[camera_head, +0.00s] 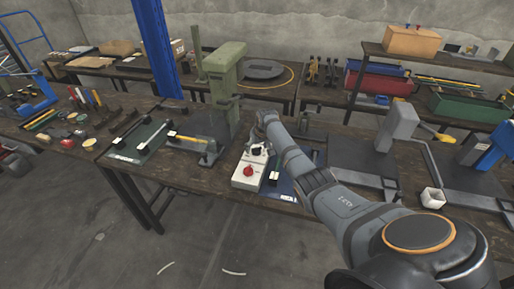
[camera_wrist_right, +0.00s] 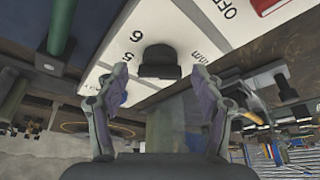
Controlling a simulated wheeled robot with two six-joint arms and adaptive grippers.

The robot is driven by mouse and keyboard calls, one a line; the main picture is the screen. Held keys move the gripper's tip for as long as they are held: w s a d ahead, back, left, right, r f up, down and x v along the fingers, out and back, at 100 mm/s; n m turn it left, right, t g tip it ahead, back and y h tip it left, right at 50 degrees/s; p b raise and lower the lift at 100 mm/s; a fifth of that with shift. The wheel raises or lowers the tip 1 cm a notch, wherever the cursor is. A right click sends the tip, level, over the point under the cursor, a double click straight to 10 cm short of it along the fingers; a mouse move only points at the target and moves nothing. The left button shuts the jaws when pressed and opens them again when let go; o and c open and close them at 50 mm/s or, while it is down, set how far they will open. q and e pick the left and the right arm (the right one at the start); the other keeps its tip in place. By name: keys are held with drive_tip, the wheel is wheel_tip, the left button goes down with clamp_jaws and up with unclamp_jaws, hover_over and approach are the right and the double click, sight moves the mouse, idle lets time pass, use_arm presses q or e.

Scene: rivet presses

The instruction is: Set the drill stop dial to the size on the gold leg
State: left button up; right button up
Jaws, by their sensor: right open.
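The drill stop dial is a black knob (camera_wrist_right: 158,60) on a white panel marked 5, 6, mm and OFF. In the head view the pale control box (camera_head: 243,181) stands near the bench's front edge, with a red knob (camera_head: 248,170) on it. My right gripper (camera_wrist_right: 160,76) is open, its two fingers apart on either side of the black knob; I cannot tell if they touch it. In the head view my right gripper (camera_head: 257,148) is over the back of the box and partly hides it. I cannot make out a gold leg for certain. My left gripper is not in view.
A green press (camera_head: 227,75) stands behind the box. Dark fixtures with a yellow bar (camera_head: 187,138) lie to its left. A blue post (camera_head: 155,45) rises behind the bench.

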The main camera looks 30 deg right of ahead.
drive_tip(key=c, duration=1.1)
drive_tip(key=shift+c, duration=0.2)
drive_tip(key=shift+a+r+m+h+p, duration=0.1)
drive_tip(key=shift+m+h+p, duration=0.2)
drive_tip(key=shift+m+p, duration=0.45)
drive_tip(key=shift+m+h, duration=0.3)
drive_tip(key=shift+m, duration=0.65)
drive_tip(key=shift+w+m+g+h, duration=0.1)
drive_tip(key=shift+m+g+h, duration=0.2)
drive_tip(key=shift+m, duration=0.5)
drive_tip(key=shift+f+m+h, duration=0.2)
drive_tip(key=shift+m+h, duration=0.1)
drive_tip(key=shift+m, duration=0.5)
drive_tip(key=shift+w+a+r+m+g+h+b, duration=0.1)
drive_tip(key=shift+m+g+h+b, duration=0.45)
drive_tip(key=shift+m+b, duration=1)
drive_tip(key=shift+m+g+y, duration=0.25)
